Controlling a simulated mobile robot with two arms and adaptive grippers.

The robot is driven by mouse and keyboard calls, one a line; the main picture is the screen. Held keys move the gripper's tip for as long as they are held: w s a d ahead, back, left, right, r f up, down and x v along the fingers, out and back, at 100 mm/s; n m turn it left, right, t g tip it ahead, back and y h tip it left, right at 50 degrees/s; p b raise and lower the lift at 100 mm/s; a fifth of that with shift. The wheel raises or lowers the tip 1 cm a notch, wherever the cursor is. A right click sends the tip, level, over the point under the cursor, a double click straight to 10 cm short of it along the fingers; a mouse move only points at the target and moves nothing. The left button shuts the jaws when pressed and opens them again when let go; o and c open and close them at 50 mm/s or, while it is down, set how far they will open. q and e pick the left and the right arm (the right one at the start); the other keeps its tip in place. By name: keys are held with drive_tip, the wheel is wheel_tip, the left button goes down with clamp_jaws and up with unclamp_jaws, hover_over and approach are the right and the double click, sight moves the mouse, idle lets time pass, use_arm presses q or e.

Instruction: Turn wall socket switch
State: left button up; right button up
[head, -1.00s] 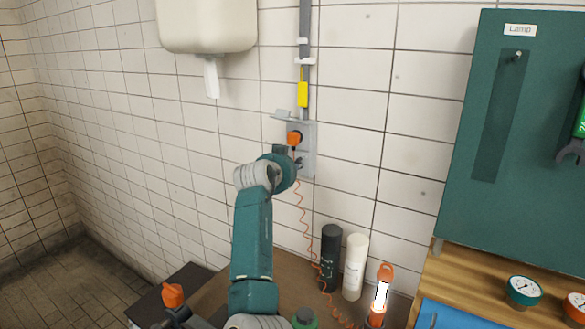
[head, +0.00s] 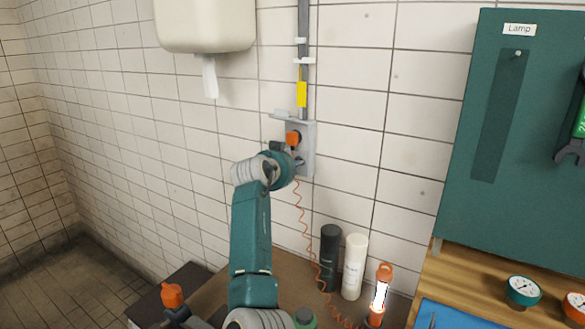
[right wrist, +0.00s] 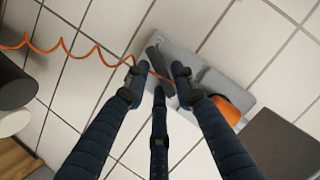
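The wall socket (head: 308,148) is a grey box on the tiled wall, with an orange plug or cap (head: 293,137) on its front. In the right wrist view, the grey socket plate (right wrist: 208,78) carries a dark, elongated switch knob (right wrist: 155,62). My right gripper (right wrist: 157,82) is open, its fingers spread on either side of the knob with visible gaps; contact cannot be told. In the head view, my right wrist hides most of the gripper and the lower socket. My left gripper is not in view.
A coiled orange cord (head: 307,222) hangs below the socket. A black bottle (head: 330,258), a white bottle (head: 354,266) and a lit lamp (head: 380,296) stand below, to the right. A paper dispenser (head: 205,24) hangs at upper left, and a green tool board (head: 500,140) is right.

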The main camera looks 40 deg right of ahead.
drive_tip(key=shift+f, duration=0.1)
drive_tip(key=v, duration=1.2)
